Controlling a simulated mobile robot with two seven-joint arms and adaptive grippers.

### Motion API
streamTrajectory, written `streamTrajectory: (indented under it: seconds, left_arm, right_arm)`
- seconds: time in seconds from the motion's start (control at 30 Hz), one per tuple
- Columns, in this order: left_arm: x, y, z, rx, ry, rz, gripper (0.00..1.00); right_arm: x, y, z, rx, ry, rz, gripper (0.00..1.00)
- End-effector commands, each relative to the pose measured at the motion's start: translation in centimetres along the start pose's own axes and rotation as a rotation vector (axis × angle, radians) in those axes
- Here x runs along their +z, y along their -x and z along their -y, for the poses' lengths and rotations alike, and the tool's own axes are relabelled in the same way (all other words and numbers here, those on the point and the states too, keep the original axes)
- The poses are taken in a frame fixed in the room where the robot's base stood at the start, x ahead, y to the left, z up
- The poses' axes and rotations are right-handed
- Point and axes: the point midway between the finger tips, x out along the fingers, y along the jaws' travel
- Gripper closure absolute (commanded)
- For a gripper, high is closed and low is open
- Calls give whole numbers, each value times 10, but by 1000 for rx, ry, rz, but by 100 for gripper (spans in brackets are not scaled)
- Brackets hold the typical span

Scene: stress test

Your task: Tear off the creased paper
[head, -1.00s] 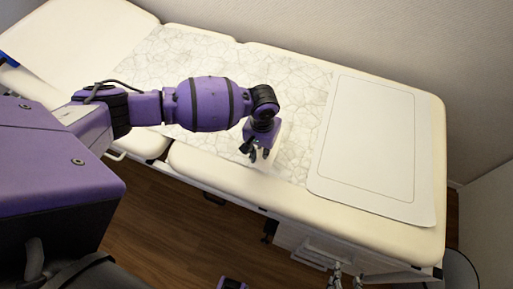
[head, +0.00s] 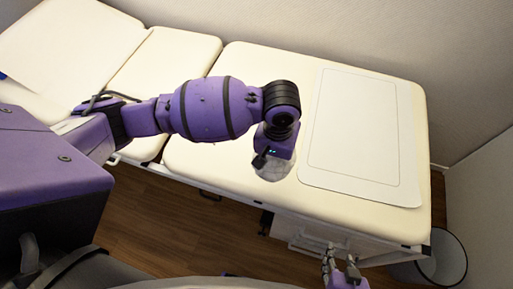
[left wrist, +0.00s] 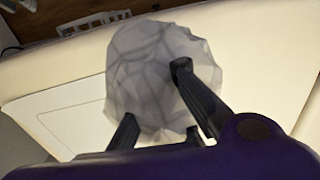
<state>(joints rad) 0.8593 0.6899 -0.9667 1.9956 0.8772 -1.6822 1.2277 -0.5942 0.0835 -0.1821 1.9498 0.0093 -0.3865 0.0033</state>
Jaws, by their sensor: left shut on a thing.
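The creased paper is a crumpled whitish ball with grey crease lines. It fills the middle of the left wrist view (left wrist: 150,75), and a small part shows under the left gripper in the head view (head: 272,168). My left gripper (left wrist: 155,95) is shut on the paper ball, with a dark finger on either side. In the head view it is over the front edge of the padded table (head: 235,195), and its fingertips are mostly hidden. My right gripper (head: 341,268) is low in front of the table, its fingers apart and nothing between them.
A flat white sheet with a thin outlined border (head: 362,130) lies on the right part of the table. A round bin (head: 447,262) stands on the floor at the right. Walls close off the back and right.

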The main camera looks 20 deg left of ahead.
Motion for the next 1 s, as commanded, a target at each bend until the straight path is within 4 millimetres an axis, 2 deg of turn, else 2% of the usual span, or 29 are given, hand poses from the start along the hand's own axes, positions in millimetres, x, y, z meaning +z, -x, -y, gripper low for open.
streamTrajectory:
  seconds: [0.27,0.8,1.0]
  left_arm:
    - [8,14,-10,0,0,-5,100]
    - [6,41,-10,0,-1,-11,100]
    - [6,57,-10,0,-2,-11,100]
  right_arm:
    - [-8,4,-4,3,7,-12,60]
    - [-62,10,-4,5,7,-102,60]
    - [-80,10,-2,4,2,-133,60]
